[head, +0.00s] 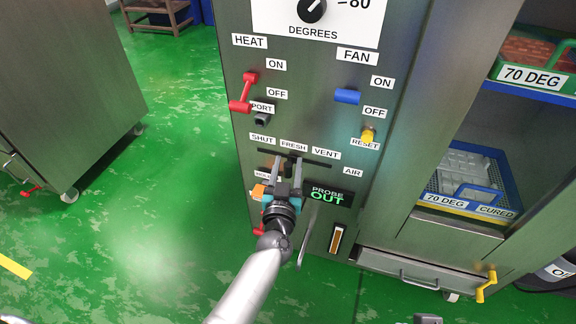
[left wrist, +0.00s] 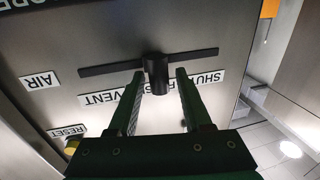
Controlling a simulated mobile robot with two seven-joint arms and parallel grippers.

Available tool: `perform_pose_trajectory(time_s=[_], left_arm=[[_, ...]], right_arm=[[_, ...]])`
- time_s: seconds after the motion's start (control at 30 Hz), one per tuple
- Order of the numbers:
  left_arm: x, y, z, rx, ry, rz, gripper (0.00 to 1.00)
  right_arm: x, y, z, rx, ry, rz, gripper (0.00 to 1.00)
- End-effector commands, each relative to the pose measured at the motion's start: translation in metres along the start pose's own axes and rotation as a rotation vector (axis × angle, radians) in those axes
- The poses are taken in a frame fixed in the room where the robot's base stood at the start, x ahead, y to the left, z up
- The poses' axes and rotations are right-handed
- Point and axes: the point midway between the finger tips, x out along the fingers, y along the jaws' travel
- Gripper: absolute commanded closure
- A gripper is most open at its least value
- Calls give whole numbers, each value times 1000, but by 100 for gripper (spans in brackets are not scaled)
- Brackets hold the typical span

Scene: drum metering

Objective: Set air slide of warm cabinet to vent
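The air slide is a black knob (left wrist: 156,72) on a dark horizontal slot (left wrist: 105,69) in the warm cabinet's steel front (head: 237,110). The labels SHUT (head: 262,139), FRESH (head: 293,146) and VENT (head: 325,154) run left to right above the slot in the head view. The knob stands near the slot's middle, by FRESH. My left gripper (head: 288,161) is open in front of it. In the left wrist view, which is upside down, its fingers (left wrist: 160,76) stand either side of the knob with gaps. My right gripper is not recognisable.
A red HEAT lever (head: 243,92), blue FAN lever (head: 347,97) and yellow RESET button (head: 367,135) sit above the slot. A PROBE OUT display (head: 327,196) is just below right. Shelves with trays (head: 465,190) stand right.

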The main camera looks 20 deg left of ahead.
Motion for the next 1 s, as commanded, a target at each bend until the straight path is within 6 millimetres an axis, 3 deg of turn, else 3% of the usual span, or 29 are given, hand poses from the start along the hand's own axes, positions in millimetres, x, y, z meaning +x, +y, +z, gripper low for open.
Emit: perform_pose_trajectory(time_s=[0.07,0.4,1.0], left_arm=[[0,0,0,0,0,0,61],[0,0,0,0,0,0,99],[0,0,0,0,0,0,100]], right_arm=[[0,0,0,0,0,0,100],[0,0,0,0,0,0,100],[0,0,0,0,-1,-1,100]])
